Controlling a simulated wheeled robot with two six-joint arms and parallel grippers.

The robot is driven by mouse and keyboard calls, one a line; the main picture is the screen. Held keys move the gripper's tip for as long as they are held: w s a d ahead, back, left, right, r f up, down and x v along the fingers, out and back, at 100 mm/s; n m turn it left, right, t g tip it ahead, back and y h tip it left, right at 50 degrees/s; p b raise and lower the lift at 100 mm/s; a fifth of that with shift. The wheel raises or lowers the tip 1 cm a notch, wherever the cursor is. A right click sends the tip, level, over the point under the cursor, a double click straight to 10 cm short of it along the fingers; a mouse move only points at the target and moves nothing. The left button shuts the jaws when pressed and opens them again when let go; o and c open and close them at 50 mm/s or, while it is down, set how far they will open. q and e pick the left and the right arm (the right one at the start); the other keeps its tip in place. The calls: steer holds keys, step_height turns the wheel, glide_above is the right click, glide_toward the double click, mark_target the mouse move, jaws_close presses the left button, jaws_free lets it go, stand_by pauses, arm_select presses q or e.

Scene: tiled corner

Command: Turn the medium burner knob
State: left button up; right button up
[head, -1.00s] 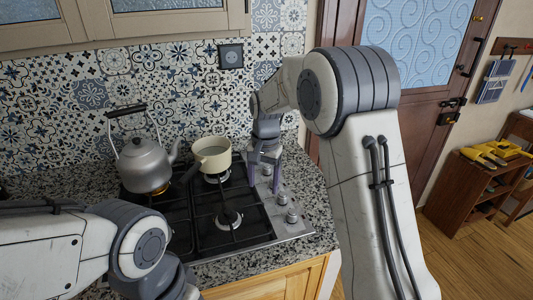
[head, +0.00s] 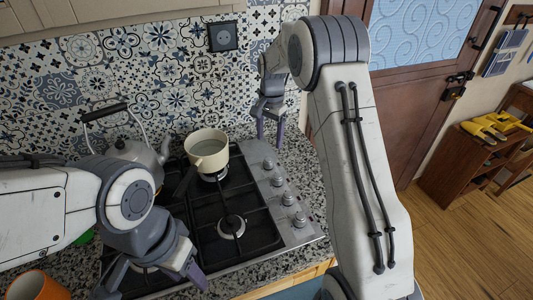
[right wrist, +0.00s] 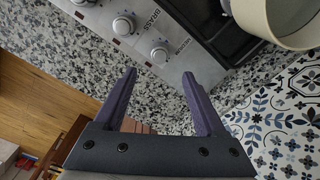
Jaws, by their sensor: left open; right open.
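The steel stove (head: 303,236) has a row of several silver knobs along its right edge. The farthest knob (head: 268,163) also shows in the right wrist view (right wrist: 159,52), with another knob (right wrist: 123,24) beside it. My left gripper (head: 157,285) is open and empty over the stove's near left part.
A cream pot (head: 206,150) stands on the far right burner. A grey kettle (head: 133,152) stands left of it, partly hidden by my left arm. An orange mug (head: 38,287) is at the lower left. The tiled wall (head: 160,80) closes the back.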

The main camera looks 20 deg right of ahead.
mark_target(269, 159)
step_height(269, 159, down, 9)
steer(key=shift+w+a+f+p, duration=0.1)
steer(key=shift+p, duration=0.75)
jaws_close()
